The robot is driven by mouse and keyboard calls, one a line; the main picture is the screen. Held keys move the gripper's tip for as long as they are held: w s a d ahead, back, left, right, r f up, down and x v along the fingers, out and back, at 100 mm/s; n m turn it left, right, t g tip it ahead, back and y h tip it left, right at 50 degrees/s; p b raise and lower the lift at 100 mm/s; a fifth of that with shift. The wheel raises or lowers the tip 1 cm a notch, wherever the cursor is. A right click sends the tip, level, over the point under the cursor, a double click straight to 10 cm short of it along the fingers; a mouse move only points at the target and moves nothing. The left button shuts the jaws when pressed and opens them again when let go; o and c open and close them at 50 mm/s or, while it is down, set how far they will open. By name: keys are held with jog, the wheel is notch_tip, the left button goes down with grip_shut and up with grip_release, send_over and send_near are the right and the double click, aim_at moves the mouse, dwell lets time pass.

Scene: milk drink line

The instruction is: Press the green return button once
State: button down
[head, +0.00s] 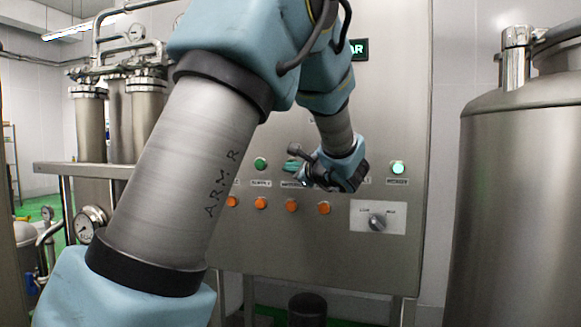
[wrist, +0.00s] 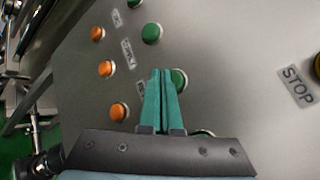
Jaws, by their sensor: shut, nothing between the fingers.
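Several green buttons sit in a row on the steel control panel. In the head view, one green button (head: 260,163) is left of my gripper (head: 291,166), and a brightly lit pale green one (head: 398,168) is at the right. I cannot tell which is the return button; the small labels are hard to read. In the wrist view, my gripper (wrist: 161,73) has its teal fingers together and empty. Their tips overlap the left edge of a green button (wrist: 179,80); contact cannot be told. Another green button (wrist: 151,33) is beyond, and one (wrist: 203,133) is mostly hidden behind my gripper.
Orange buttons (head: 261,203) run below the green row, also visible in the wrist view (wrist: 105,68). A rotary knob (head: 377,221) is at lower right. A STOP label (wrist: 297,85) lies right of the fingers. A steel tank (head: 520,200) stands right of the panel.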

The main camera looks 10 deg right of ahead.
jog(key=shift+w, duration=0.1)
jog(key=shift+w+d, duration=0.2)
jog(key=shift+w, duration=0.05)
jog(key=shift+w+d+b, duration=0.2)
jog(key=shift+w+b, duration=0.1)
jog(key=shift+w, duration=0.1)
dwell(0.8)
jog(key=shift+s, duration=0.1)
jog(key=shift+s+a+b, duration=0.45)
jog(key=shift+s+b, duration=0.1)
jog(key=shift+s, duration=0.1)
jog(key=shift+s, duration=0.1)
jog(key=shift+s+a+b, duration=0.35)
jog(key=shift+s+a, duration=0.05)
jog(key=shift+s, duration=0.3)
jog(key=shift+s+a+b, duration=0.35)
jog(key=shift+s, duration=0.35)
jog(key=shift+s+a+b, duration=0.35)
jog(key=shift+s+a, duration=0.05)
jog(key=shift+s, duration=0.3)
